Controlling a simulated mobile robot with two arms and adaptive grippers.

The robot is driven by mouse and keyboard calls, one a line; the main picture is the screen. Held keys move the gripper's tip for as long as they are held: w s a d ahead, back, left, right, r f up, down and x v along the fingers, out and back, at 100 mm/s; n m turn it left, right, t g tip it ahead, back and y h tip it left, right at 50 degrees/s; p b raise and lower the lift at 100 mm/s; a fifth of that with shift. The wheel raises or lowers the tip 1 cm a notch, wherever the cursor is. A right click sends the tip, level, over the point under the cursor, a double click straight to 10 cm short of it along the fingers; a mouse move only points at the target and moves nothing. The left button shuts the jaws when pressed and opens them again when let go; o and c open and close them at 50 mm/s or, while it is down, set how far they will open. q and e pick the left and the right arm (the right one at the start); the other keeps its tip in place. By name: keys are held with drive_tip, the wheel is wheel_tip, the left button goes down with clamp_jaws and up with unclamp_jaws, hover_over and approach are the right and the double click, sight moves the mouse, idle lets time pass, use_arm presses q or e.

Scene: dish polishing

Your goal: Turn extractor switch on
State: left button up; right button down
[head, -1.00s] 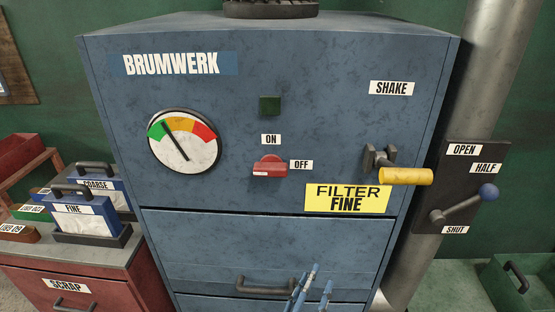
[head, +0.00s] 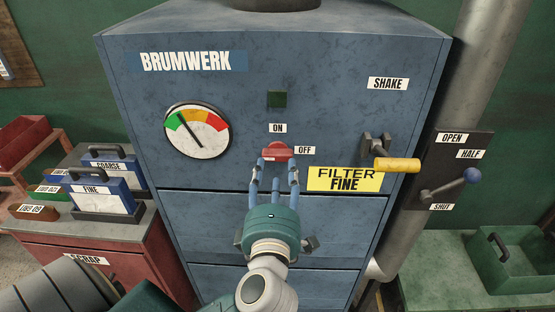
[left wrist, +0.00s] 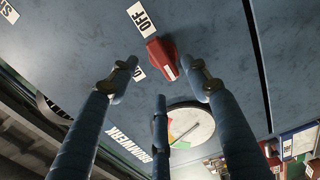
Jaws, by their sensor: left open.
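The red extractor switch (head: 279,151) is on the front of the blue BRUMWERK cabinet (head: 330,225), with the ON label (head: 278,128) above it and the OFF label (head: 305,150) at its right. It also shows in the left wrist view (left wrist: 163,58); I cannot tell for sure which label it points to. My left gripper (head: 275,171) is open and empty, its blue fingers spread just below and in front of the switch. In the left wrist view its fingertips (left wrist: 162,82) lie around the switch; contact is unclear. My right gripper is not in view.
A dark green square (head: 277,99) sits above the switch and a gauge (head: 197,130) at its left. A yellow crank handle (head: 397,164) sticks out at the right. The blue-knobbed lever (head: 471,175) is beyond it. Caddies (head: 105,195) stand at the left.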

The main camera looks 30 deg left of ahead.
sight(277, 157)
use_arm(q)
drive_tip(key=x, duration=0.5)
drive_tip(key=shift+w+b, duration=0.15)
drive_tip(key=shift+b, duration=0.15)
drive_tip(key=c, duration=1.2)
